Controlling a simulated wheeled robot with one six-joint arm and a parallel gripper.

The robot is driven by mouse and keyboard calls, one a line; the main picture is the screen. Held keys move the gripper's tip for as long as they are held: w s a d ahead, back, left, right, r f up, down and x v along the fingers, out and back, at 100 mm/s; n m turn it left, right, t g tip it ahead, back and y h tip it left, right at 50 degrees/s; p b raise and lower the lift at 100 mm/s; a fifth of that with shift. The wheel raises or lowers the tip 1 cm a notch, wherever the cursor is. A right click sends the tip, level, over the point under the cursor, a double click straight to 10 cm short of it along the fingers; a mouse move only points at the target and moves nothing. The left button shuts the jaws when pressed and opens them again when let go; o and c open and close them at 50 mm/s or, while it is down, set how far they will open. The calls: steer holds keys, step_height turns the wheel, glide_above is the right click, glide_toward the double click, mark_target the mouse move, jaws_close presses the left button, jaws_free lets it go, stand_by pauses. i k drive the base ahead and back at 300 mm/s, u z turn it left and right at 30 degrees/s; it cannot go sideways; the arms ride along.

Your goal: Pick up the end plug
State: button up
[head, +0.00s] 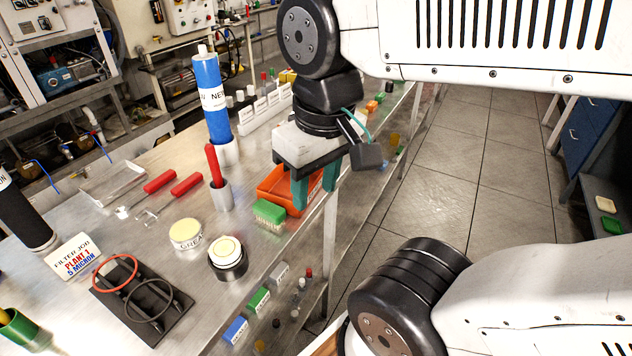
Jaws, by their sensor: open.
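A round cream-topped piece (226,250) sits in a dark round base on the metal bench, near its front edge. It may be the end plug, but I cannot tell for sure. My gripper (316,188) has teal fingers pointing down, apart and with nothing seen between them. It is above and to the right of the cream piece, in front of the orange tray (268,196) at the bench's edge. The gripper hides part of that tray.
A green block (268,214) and a grease tin (187,234) stand near the cream piece. A tall blue filter (210,95), a red-handled tool in a grey cup (220,195) and a black rack with rings (143,305) share the bench (110,215). Floor is open at right.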

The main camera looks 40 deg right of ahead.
mark_target(225, 251)
steer(key=u, duration=2.8)
steer(key=k, duration=1.15)
steer(key=z, duration=2.15)
